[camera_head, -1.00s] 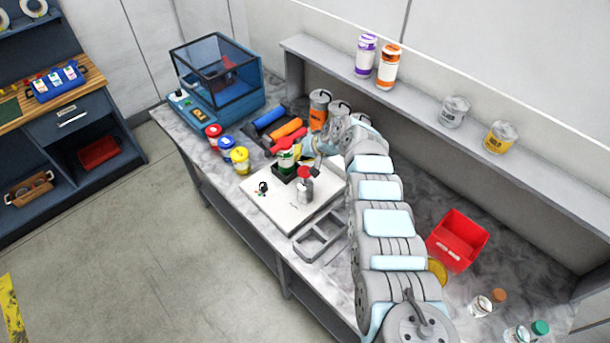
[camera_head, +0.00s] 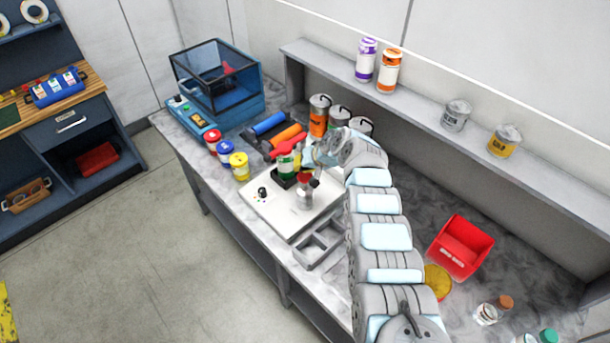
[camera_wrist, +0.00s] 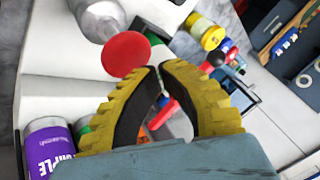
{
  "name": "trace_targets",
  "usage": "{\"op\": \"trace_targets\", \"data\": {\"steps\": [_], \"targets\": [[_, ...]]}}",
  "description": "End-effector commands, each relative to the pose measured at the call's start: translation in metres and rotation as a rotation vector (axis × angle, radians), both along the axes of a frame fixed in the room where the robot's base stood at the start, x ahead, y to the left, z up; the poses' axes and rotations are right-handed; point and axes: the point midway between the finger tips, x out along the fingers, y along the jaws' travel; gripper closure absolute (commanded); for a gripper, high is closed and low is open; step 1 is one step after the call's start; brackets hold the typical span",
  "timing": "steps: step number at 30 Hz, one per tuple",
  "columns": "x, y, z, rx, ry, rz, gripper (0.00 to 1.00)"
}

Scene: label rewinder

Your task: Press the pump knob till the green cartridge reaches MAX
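The pump's round red knob (camera_wrist: 127,54) sits just beyond my fingertips in the wrist view, beside a silver cylinder (camera_wrist: 98,18). In the head view, the pump (camera_head: 305,192) stands on a white base unit (camera_head: 283,213). The green cartridge (camera_head: 286,166) stands upright behind it, in a dark holder. Its MAX mark and fill level are too small to read. My gripper (camera_wrist: 160,68) has yellow ribbed fingers with tips almost together and nothing held between them. The knob looks apart from the fingers. In the head view my gripper is partly hidden beside the pump.
Red, blue and yellow jars (camera_head: 239,166) stand left of the unit. Orange and grey cans (camera_head: 319,115) stand behind it. A grey divided tray (camera_head: 318,247) is in front, and a red bin (camera_head: 460,247) lies right of my arm. A shelf (camera_head: 425,108) runs along the back.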

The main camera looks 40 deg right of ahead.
Motion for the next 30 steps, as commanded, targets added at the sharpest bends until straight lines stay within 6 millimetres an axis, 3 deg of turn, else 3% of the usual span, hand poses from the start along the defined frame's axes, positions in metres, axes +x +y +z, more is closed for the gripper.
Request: {"op": "trace_targets", "data": {"steps": [20,30], "targets": [[0.0,0.0001,-0.0001,0.0,0.0,0.0,1.0],[0.0002,0.0015,-0.01,0.002,0.001,0.001,1.0]]}}
